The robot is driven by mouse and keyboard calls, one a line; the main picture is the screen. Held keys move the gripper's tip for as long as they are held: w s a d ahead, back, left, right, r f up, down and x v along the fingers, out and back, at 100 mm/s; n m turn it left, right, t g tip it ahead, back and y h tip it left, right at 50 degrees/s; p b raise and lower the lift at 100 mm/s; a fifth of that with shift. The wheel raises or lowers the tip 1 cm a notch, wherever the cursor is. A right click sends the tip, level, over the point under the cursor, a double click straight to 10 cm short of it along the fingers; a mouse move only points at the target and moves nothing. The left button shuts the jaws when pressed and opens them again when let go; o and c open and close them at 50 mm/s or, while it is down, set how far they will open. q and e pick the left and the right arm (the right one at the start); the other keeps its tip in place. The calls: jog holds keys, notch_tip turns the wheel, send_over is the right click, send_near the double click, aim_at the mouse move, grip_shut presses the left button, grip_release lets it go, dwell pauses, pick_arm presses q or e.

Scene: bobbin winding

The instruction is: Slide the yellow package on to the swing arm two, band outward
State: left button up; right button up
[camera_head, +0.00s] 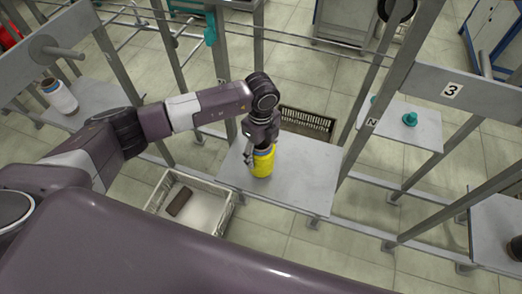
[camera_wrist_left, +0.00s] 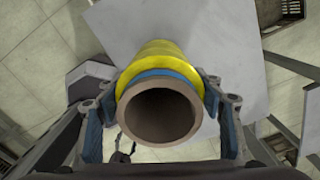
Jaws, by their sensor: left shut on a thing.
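The yellow package (camera_head: 263,163) is upright over the grey shelf plate (camera_head: 308,188) in the head view; I cannot tell whether it touches the plate. My left gripper (camera_head: 257,147) comes down from above and is shut on its upper end. In the left wrist view, the fingers of my left gripper (camera_wrist_left: 160,115) clasp both sides of the package (camera_wrist_left: 160,52). Its open brown tube end and the blue band (camera_wrist_left: 160,74) face the camera, with the yellow body beyond. A number 2 label (camera_head: 372,122) is on a frame post; swing arm two itself is not clear. My right gripper is not in view.
Upright grey frame posts stand on both sides of the shelf. A white crate (camera_head: 233,205) with a dark block is at the front left. A dark crate (camera_head: 305,124) lies behind. A teal piece (camera_head: 409,119) sits on the right shelf, below the number 3 plate (camera_head: 451,90).

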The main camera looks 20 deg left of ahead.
pick_arm(q)
jog(key=shift+f, duration=0.15)
jog(key=shift+f, duration=0.2)
jog(key=o, duration=1.3)
jog(key=shift+b, duration=0.3)
jog(key=r+b, duration=0.1)
jog(key=r, duration=0.3)
jog(key=r+b, duration=0.1)
jog(key=r, duration=0.3)
jog(key=shift+w, duration=0.2)
